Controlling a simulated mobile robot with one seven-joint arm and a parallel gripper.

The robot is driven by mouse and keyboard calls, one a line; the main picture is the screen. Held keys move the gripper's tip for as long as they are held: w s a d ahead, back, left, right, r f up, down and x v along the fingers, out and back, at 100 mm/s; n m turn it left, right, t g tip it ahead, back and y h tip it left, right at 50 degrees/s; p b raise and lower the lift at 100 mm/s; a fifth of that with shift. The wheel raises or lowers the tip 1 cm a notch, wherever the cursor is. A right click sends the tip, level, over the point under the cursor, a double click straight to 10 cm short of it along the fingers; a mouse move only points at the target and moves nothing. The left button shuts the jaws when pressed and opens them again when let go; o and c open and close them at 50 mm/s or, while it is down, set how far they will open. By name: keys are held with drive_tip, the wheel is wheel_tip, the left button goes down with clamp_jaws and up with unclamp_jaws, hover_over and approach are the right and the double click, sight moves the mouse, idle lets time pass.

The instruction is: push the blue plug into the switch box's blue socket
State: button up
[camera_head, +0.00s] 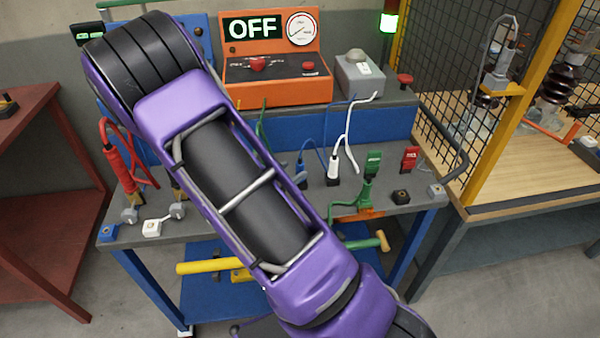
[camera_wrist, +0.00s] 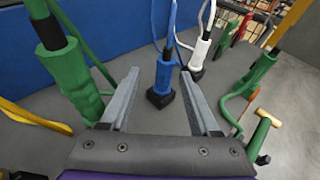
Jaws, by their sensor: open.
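The blue plug (camera_wrist: 164,76) stands upright in the wrist view, with a blue cable rising from its top and a dark base at its foot. In the head view the blue plug (camera_head: 301,172) shows just right of my arm. My gripper (camera_wrist: 160,74) is open, one finger on each side of the blue plug in the picture, with visible gaps; I cannot tell its depth. My gripper is hidden in the head view. A small blue block (camera_head: 108,232) sits at the bench's front left; I cannot tell whether it is the blue socket.
A white plug (camera_wrist: 200,52) stands close right of the blue one. A green plug (camera_wrist: 70,78) is left of my gripper and green handles (camera_wrist: 258,75) are right. The orange box (camera_head: 277,78) reads OFF. My purple arm covers the bench's middle.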

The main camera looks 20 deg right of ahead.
drive_tip(key=shift+x, duration=0.85)
drive_tip(key=shift+s+x, duration=0.15)
drive_tip(key=shift+x, duration=1.2)
drive_tip(key=shift+s+x, duration=0.1)
drive_tip(key=shift+x, duration=1.2)
drive_tip(key=shift+d, duration=0.1)
clamp_jaws()
